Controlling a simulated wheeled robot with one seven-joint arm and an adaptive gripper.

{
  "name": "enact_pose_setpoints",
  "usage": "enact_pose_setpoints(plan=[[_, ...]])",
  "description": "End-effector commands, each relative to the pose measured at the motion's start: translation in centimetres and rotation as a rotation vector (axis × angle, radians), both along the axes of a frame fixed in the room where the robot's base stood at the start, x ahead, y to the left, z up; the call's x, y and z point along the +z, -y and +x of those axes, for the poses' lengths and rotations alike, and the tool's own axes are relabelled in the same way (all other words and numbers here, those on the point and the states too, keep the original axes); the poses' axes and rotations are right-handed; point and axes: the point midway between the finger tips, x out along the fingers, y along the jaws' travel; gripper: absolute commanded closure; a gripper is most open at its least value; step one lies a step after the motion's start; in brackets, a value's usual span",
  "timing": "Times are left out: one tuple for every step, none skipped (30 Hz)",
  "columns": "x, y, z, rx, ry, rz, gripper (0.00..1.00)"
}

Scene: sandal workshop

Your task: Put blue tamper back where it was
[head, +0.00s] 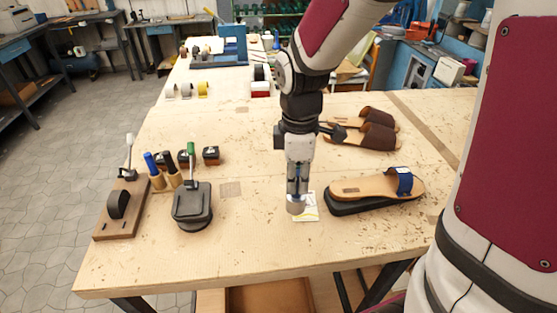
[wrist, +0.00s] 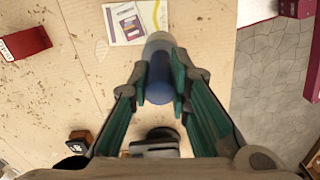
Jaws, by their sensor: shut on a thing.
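The blue tamper has a blue handle (wrist: 159,80) and a round silver-grey base (head: 296,207). In the wrist view my gripper's fingertips (wrist: 160,74) press on both sides of the handle. The base is beside or partly over a printed card (head: 309,210); I cannot tell whether it touches the bench.
To the left are a black pad-like device (head: 192,207) with a green-handled tool, a wooden holder (head: 170,182) with blue and black handles, and small dark boxes (head: 211,155). A tan sandal (head: 372,188) lies close on the right, with brown sandals (head: 365,133) behind.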

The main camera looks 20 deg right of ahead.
Motion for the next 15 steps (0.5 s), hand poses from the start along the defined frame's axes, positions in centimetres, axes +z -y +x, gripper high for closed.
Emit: enact_pose_setpoints(plan=[[-0.8, 0.0, -0.2, 0.0, -0.005, 0.0, 1.0], [-1.2, 0.0, -0.2, 0.0, -0.004, 0.0, 1.0], [-1.7, 0.0, -0.2, 0.001, -0.005, 0.0, 1.0], [-2.0, 0.0, -0.1, 0.001, -0.004, 0.0, 1.0], [-2.3, 0.0, -0.1, 0.001, -0.003, 0.0, 1.0], [-2.5, 0.0, -0.1, 0.001, -0.003, 0.0, 1.0], [-2.6, 0.0, -0.1, 0.001, -0.002, 0.0, 1.0], [-2.7, 0.0, -0.1, 0.001, -0.001, 0.0, 1.0], [-2.7, 0.0, -0.1, 0.0, 0.0, 0.0, 1.0], [-2.7, 0.0, -0.1, 0.0, 0.0, 0.0, 1.0], [-2.7, 0.0, -0.1, 0.0, 0.0, 0.0, 1.0], [-2.7, 0.0, -0.1, 0.0, 0.0, 0.0, 1.0], [-2.7, 0.0, -0.1, 0.0, 0.0, 0.0, 1.0], [-2.7, 0.0, -0.1, 0.0, 0.0, 0.0, 1.0], [-2.7, 0.0, -0.1, 0.0, 0.0, 0.0, 1.0]])
